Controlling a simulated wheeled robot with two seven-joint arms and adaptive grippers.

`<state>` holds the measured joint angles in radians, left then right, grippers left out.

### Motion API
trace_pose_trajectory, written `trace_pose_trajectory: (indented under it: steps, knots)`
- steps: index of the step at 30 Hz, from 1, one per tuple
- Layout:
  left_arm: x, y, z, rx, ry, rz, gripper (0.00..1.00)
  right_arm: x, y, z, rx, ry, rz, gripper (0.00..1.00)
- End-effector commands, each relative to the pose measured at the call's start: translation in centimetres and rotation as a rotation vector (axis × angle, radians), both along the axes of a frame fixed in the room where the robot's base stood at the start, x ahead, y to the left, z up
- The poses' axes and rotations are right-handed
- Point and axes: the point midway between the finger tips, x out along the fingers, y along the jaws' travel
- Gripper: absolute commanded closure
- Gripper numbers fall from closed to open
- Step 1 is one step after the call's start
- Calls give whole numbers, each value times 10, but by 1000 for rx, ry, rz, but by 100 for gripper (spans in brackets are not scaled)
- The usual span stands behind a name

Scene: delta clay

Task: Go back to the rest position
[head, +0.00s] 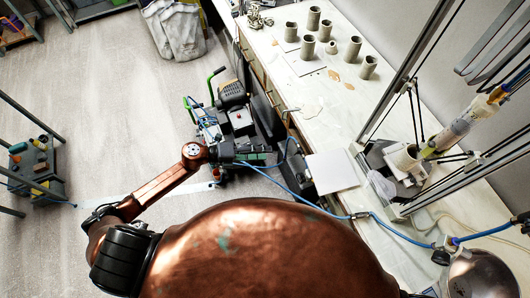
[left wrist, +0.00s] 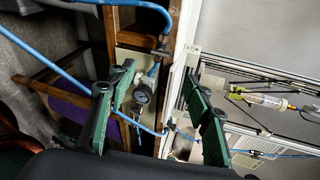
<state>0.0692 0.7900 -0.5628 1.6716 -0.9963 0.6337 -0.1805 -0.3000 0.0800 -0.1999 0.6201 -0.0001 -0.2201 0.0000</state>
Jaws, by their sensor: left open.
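My left arm reaches from the lower left of the head view to beside the long worktable. Its gripper (head: 268,157) is near the table's front edge, small and partly lost among dark gear there. In the left wrist view the two green and black fingers of this gripper (left wrist: 148,98) stand wide apart with nothing held between them. My right gripper is in neither view.
The pale worktable (head: 320,115) carries several grey clay cylinders (head: 313,18) and a clay printer with a tall frame (head: 405,160). A cart with green handles (head: 215,80) stands by the table. Blue hoses (head: 400,232) cross nearby. Open floor (head: 120,110) lies left.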

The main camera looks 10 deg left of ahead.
Motion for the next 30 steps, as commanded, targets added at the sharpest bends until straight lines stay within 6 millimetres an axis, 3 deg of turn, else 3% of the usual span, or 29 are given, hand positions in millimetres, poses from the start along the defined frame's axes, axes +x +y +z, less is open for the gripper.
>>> trace_pose_trajectory:
  steps: [11,14,16,20,23,26,30]
  knots:
    - [1,0,-1,-3,3,6,54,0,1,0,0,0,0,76]
    - [12,9,-11,-30,40,68,54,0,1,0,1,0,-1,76]
    - [29,26,-28,-72,95,167,54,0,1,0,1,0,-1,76]
    - [60,78,-85,-177,256,440,54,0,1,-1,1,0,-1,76]
    - [67,125,-141,-253,393,661,54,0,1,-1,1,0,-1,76]
    - [56,168,-200,-312,524,862,54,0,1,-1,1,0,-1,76]
    - [17,217,-282,-374,700,1119,54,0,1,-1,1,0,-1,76]
